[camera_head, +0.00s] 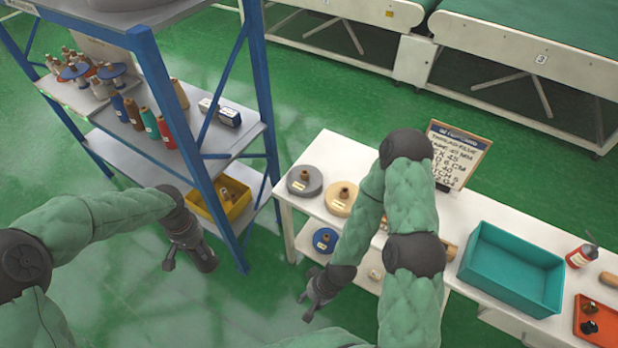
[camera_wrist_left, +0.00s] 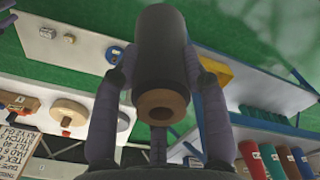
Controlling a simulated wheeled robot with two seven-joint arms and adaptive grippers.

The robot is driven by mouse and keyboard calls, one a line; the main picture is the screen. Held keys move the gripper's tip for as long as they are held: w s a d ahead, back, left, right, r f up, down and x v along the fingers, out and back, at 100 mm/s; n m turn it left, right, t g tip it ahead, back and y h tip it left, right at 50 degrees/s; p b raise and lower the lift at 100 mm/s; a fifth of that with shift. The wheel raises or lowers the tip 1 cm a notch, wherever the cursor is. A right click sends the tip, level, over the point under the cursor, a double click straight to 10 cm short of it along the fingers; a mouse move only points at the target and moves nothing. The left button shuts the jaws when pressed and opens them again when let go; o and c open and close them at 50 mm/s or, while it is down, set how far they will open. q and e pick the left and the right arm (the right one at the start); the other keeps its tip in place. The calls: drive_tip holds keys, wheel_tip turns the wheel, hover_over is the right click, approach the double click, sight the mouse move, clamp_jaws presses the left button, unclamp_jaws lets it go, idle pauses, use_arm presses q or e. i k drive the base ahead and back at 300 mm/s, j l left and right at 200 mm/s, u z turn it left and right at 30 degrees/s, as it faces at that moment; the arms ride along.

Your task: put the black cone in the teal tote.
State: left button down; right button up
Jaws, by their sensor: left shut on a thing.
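The black cone (camera_wrist_left: 160,50) is dark and cylindrical with a brown core end, and it fills the middle of the left wrist view. My left gripper (camera_wrist_left: 158,85) is shut on it, with fingers on both sides. In the head view my left gripper (camera_head: 184,246) hangs in front of the shelf rack, with the dark cone (camera_head: 205,260) tilted in it. The teal tote (camera_head: 500,291) stands on the white table at the right, well apart from the cone; its visible inside is empty. My right gripper (camera_head: 312,302) looks open and empty, low in front of the table.
A blue-framed rack (camera_head: 152,80) holds cones, spools and a yellow bin (camera_head: 238,207). On the white table (camera_head: 345,150) are spools, a sign (camera_head: 458,155), a red bottle (camera_head: 581,256) and an orange tray (camera_head: 581,333). Green floor is open between rack and table.

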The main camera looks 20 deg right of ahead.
sight(485, 265)
drive_tip(key=k+l+z, duration=0.1)
drive_tip(key=l+z, duration=0.6)
drive_tip(key=z, duration=0.25)
drive_tip(key=l+z, duration=0.75)
drive_tip(key=z, duration=0.15)
drive_tip(key=i+z, duration=0.25)
drive_tip(key=z, duration=0.15)
drive_tip(key=i+z, duration=0.25)
drive_tip(key=z, duration=0.15)
